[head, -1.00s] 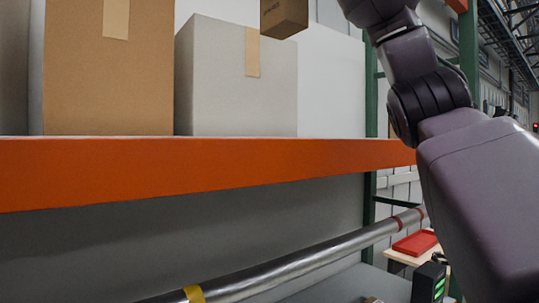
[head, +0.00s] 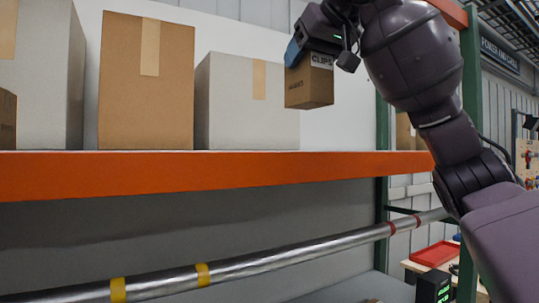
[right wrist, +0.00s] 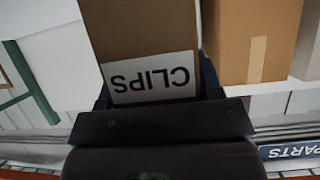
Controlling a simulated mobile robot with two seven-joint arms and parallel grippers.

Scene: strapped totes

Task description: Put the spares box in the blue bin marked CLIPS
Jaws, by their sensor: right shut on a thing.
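My right gripper (head: 306,56) is shut on a brown cardboard box (head: 309,88) and holds it up in front of the shelf's white back, right of the light grey carton. The box carries a white label reading CLIPS and smaller print that I cannot read clearly. In the right wrist view the box (right wrist: 140,25) sits between the fingers (right wrist: 153,88), its CLIPS label upside down. A blue finger shows at its left side in the head view. No blue bin is visible. My left gripper is out of view.
An orange shelf beam (head: 200,172) runs across the view. A brown carton (head: 146,85) and a light grey carton (head: 246,105) stand on the shelf. A green post (head: 382,190) is at right. A metal rail (head: 240,268) runs below; a red tray (head: 435,254) lies beyond.

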